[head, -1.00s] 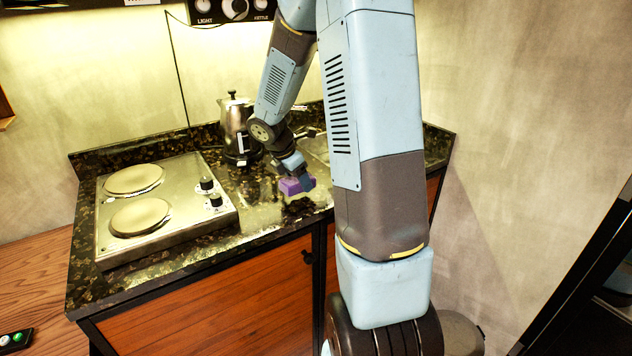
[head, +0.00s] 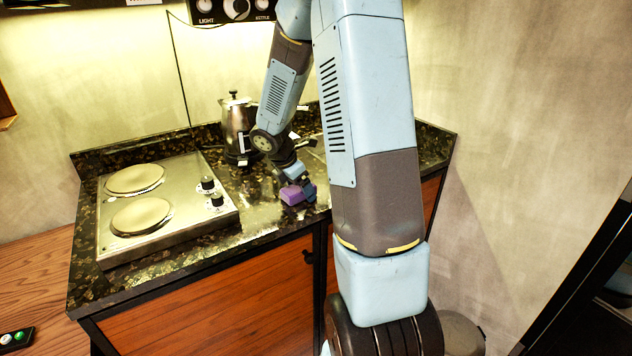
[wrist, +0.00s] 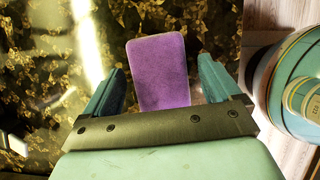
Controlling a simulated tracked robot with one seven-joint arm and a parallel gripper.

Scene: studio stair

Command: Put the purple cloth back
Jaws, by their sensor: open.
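The purple cloth (head: 293,195) is a small block-like piece on the dark speckled counter near its front edge, right of the hob. In the wrist view the purple cloth (wrist: 160,72) lies between and ahead of my two fingers, with a gap on each side. My gripper (head: 303,187) is right at the cloth and points down over it. In the wrist view my gripper (wrist: 160,85) is open, with fingers apart. Whether the cloth rests fully on the counter is hard to tell.
A hob (head: 165,208) with two round plates (head: 140,215) and knobs covers the counter's left part. A metal kettle (head: 237,128) stands behind my gripper. The counter (head: 250,232) has some bare surface in front of the hob's right side. A control panel (head: 233,10) hangs above.

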